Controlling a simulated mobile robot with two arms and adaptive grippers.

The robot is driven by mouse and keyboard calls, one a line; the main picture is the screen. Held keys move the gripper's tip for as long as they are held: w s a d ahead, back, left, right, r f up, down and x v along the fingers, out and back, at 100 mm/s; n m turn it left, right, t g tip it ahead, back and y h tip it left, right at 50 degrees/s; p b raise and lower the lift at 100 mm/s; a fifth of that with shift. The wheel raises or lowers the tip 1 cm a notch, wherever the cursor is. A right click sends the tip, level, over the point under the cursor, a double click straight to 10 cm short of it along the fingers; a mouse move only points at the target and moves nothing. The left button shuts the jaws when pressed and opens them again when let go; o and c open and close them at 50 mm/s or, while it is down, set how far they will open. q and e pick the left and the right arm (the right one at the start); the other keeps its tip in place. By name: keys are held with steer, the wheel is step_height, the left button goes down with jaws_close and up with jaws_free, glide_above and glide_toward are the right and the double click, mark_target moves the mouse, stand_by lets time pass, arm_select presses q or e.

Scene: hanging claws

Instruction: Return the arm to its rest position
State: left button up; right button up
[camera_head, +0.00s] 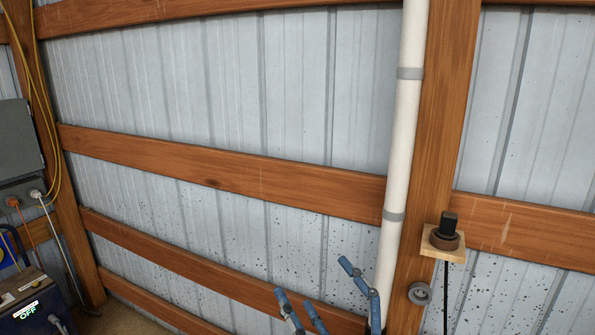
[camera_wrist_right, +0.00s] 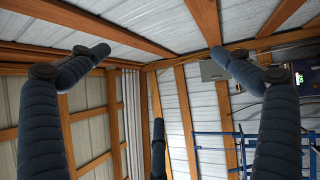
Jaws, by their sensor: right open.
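My right gripper (camera_head: 312,285) shows at the bottom edge of the head view, right of centre. Its blue fingers point upward and are spread apart, with nothing between them. They are in front of the lower wooden beam and close to the white pipe in the picture. In the right wrist view the gripper (camera_wrist_right: 160,76) has its dark padded fingers wide apart, one at left, one at right and one low in the middle. It is open and empty. Most of my right arm is hidden below the frame. My left arm and left gripper do not show.
A white vertical pipe (camera_head: 402,130) runs beside a wooden post (camera_head: 446,100). A wooden block (camera_head: 454,253) with a dark knob sits on the post. A dark machine (camera_head: 30,300) stands lower left. A blue metal frame (camera_wrist_right: 240,146) shows in the wrist view.

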steer(key=w+d+f+m+h, duration=0.2)
steer(key=d+f+m+h, duration=0.55)
steer(key=d+m, duration=0.2)
steer(key=s+d+f+m+g+h, duration=0.2)
steer(key=s+d+f+m+g, duration=0.15)
steer(key=f, duration=0.35)
steer(key=s+d+f+m+g+h, duration=0.2)
steer(key=s+d+f+m, duration=0.15)
steer(key=f+m, duration=0.2)
steer(key=s+d+f+m+g, duration=0.1)
steer(key=s+f+m+g, duration=0.2)
steer(key=s+f+g, duration=0.5)
steer(key=s+f+m+g, duration=0.2)
steer(key=s+f, duration=0.4)
steer(key=s, duration=0.7)
step_height(320, 180, down, 31)
steer(key=s+b, duration=0.1)
steer(key=b, duration=0.5)
steer(key=s+d+f+g+b, duration=0.2)
steer(key=s+d+f+b, duration=0.1)
steer(key=s+f, duration=1.4)
step_height(320, 180, down, 5)
steer(key=shift+s+d+r+b, duration=0.1)
steer(key=shift+s+d+b, duration=0.05)
steer(key=shift+s+b, duration=0.3)
